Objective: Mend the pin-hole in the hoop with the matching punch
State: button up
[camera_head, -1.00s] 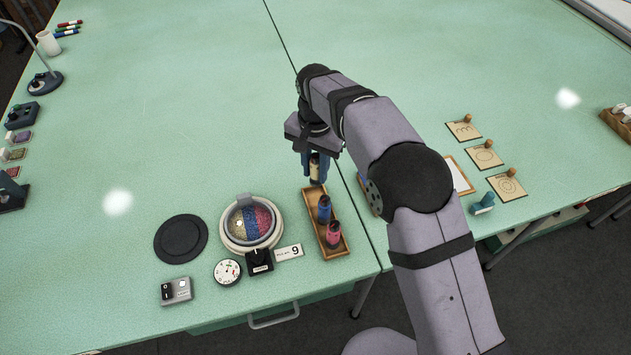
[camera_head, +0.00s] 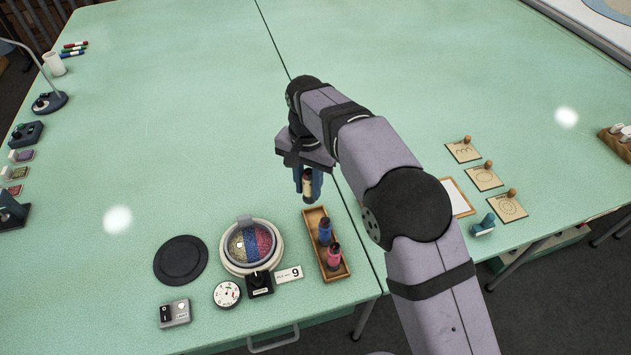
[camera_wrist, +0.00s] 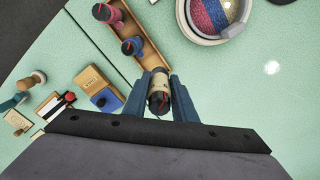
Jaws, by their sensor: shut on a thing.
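The hoop (camera_head: 230,262) is a pale ring around a disc of yellow, blue and red pile bands. My gripper (camera_head: 308,192) is shut on a cream-bodied punch (camera_wrist: 159,96) with dark ends and a red mark. It holds the punch upright above the table, by the far end of the wooden tray and right of the hoop. A blue punch (camera_head: 324,231) and a pink-red punch (camera_head: 333,256) stand in the wooden tray (camera_head: 312,217). In the wrist view the hoop (camera_wrist: 212,38) shows at the top right, partly cut off.
A dial (camera_head: 227,294), a black knob (camera_head: 260,283) and a "9" plate (camera_head: 289,273) lie at the hoop's near side. A black disc (camera_head: 180,260) and a switch box (camera_head: 174,313) are left. Patterned cards (camera_head: 484,178) lie right. The table's far middle is clear.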

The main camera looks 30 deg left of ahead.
jog(key=s+a+f+n+p, duration=0.2)
jog(key=s+a+n+p, duration=0.5)
jog(key=s+a, duration=0.5)
jog(key=shift+s+f+n+p, duration=0.3)
jog(key=shift+s+n, duration=0.5)
jog(key=shift+s, duration=0.75)
jog(key=shift+f+b, duration=1.9)
jog(key=shift+f, duration=1.05)
jog(key=shift+d+f+b, duration=0.1)
jog(key=shift+f+b, duration=0.25)
jog(key=shift+f, duration=0.25)
jog(key=shift+r, duration=0.1)
notch_tip(320, 180, up, 7)
jog(key=p, duration=0.4)
